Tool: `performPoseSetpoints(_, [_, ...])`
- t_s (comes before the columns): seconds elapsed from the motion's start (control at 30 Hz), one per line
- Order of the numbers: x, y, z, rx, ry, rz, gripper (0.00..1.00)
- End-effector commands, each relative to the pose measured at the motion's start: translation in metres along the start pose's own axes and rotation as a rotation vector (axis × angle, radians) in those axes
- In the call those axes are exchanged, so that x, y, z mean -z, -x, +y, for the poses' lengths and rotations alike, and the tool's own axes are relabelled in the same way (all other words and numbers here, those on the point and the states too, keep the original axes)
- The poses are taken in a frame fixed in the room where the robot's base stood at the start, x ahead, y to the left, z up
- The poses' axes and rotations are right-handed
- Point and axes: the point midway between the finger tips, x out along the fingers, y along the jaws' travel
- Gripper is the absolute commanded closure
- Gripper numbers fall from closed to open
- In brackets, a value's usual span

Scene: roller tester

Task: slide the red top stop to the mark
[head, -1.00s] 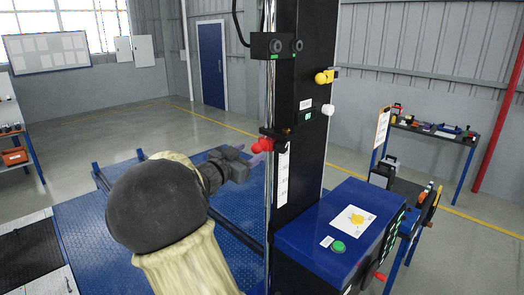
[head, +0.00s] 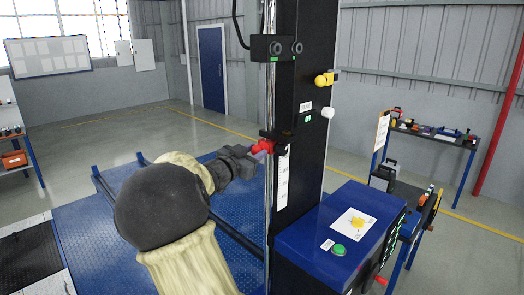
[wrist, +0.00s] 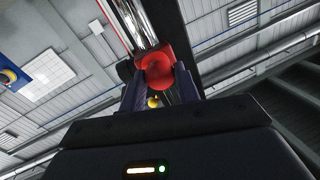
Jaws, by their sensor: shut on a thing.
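The red top stop (head: 263,146) sits on the chrome rod (head: 269,100) at the front left of the black column (head: 305,150). A white scale strip (head: 283,178) runs down the column just below it. My gripper (head: 252,153) has come to the red stop from the left. In the wrist view the red knob of the stop (wrist: 158,70) lies between the two fingers (wrist: 158,92), which are shut on it. I cannot make out the mark itself on the strip.
A black bracket (head: 276,47) with a green label is higher up the rod. A yellow knob (head: 322,79) and a white knob (head: 327,112) stick out from the column's right side. A blue cabinet (head: 310,240) with a green button stands below right.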

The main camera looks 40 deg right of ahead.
Motion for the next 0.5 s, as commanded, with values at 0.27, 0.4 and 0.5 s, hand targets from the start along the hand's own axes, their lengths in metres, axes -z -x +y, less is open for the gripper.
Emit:
performPoseSetpoints(0.27, [-0.005, 0.0, 0.001, 0.001, 0.0, -0.001, 1.0])
performPoseSetpoints(0.4, [-0.008, 0.0, 0.001, 0.001, 0.0, -0.001, 1.0])
performPoseSetpoints(0.5, [-0.011, 0.0, 0.002, 0.001, 0.0, -0.001, 1.0])
